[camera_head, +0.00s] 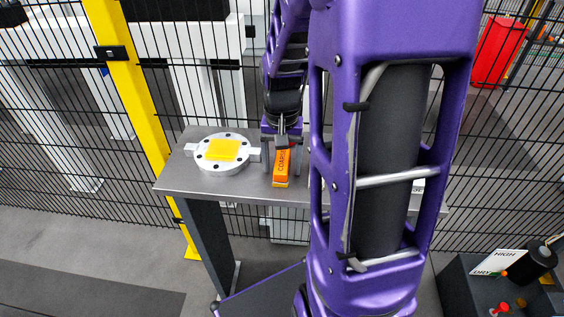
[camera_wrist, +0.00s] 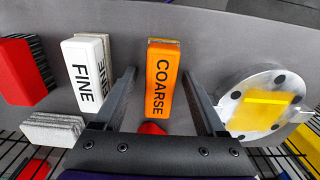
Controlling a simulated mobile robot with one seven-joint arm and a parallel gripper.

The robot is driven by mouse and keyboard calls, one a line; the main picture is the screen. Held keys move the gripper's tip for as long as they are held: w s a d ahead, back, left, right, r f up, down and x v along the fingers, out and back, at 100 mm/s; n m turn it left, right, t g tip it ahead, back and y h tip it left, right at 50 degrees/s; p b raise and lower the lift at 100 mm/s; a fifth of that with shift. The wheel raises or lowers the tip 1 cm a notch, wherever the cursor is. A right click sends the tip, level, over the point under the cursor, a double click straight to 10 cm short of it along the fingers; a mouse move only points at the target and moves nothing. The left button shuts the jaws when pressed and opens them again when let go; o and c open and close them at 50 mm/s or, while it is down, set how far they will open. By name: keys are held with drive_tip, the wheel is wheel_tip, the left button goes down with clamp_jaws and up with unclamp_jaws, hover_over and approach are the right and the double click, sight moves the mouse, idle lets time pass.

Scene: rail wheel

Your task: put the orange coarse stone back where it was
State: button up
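The orange coarse stone (camera_wrist: 162,82), marked COARSE, is in the middle of the wrist view, with a thin band of another colour along its far end. In the head view the stone (camera_head: 281,168) is at the grey table's front part, just right of the round fixture. My gripper (camera_wrist: 161,74) is open, one finger on each side of the stone with a visible gap on both sides. In the head view my gripper (camera_head: 282,147) is right at the stone, pointing down. I cannot tell whether the stone rests fully on the table.
A round metal fixture (camera_head: 229,165) with a yellow square stands left on the table (camera_head: 185,182); it also shows in the wrist view (camera_wrist: 236,99). A white FINE stone (camera_wrist: 88,75), a red block (camera_wrist: 21,72) and a grey block (camera_wrist: 50,130) lie on the stone's other side.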

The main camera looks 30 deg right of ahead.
sight(282, 160)
wheel_tip(282, 160, up, 12)
drive_tip(key=p, duration=0.2)
drive_tip(key=shift+r+p, duration=0.2)
drive_tip(key=shift+p, duration=0.2)
idle(0.4)
